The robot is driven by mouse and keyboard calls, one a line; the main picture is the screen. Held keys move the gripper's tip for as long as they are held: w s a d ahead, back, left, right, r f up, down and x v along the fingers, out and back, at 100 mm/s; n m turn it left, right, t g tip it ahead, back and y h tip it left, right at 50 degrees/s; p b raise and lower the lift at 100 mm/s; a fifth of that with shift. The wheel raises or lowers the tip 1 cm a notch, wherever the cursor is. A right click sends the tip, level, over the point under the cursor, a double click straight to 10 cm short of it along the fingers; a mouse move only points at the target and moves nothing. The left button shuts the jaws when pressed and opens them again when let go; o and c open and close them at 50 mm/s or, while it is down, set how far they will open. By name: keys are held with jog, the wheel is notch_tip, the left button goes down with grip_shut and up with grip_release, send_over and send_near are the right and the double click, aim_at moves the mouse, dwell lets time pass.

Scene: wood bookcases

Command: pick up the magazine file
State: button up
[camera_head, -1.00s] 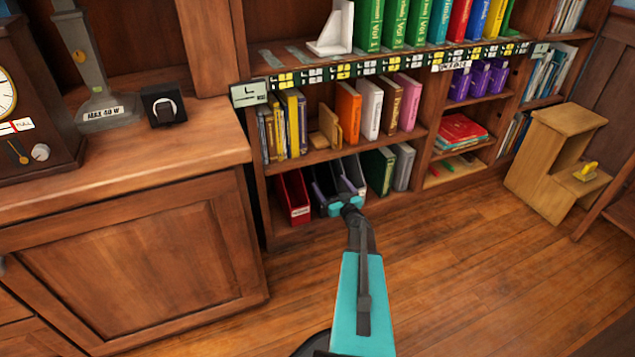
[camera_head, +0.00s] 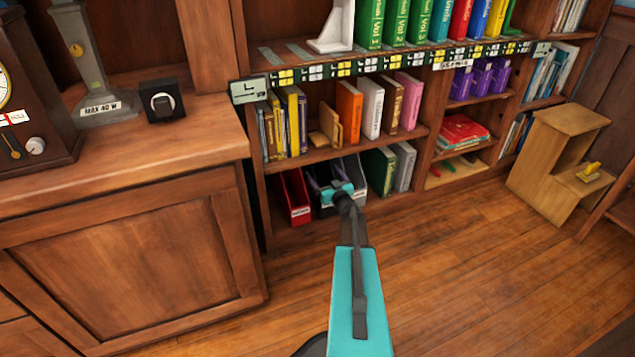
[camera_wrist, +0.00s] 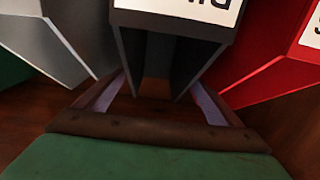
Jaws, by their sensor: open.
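Three magazine files stand in the bottom left shelf bay: a red one (camera_head: 297,198), a dark one (camera_head: 326,210) in the middle and a grey-white one (camera_head: 358,176) at right. In the wrist view the dark file (camera_wrist: 172,20), with a white label, is centred; the red file (camera_wrist: 262,60) is at right and the grey one (camera_wrist: 60,50) at left. My gripper (camera_head: 327,180) is open at the dark file. Its fingers (camera_wrist: 155,100) show on either side of that file's narrow end; I cannot tell whether they touch it. My wrist partly hides the dark file in the head view.
Green and grey books (camera_head: 380,170) stand right of the files. The shelf board above (camera_head: 350,148) carries more books, close over my gripper. A wooden cabinet (camera_head: 125,250) stands at left. A step stool (camera_head: 560,150) is at right. The wood floor (camera_head: 450,270) is clear.

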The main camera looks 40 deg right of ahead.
jog(key=b+x, duration=0.3)
jog(key=x, duration=0.2)
jog(key=shift+d+f, duration=0.15)
dwell(0.6)
jog(key=shift+w, duration=0.1)
jog(key=c, duration=1.7)
jog(key=shift+c, duration=0.2)
jog(key=shift+c, duration=0.2)
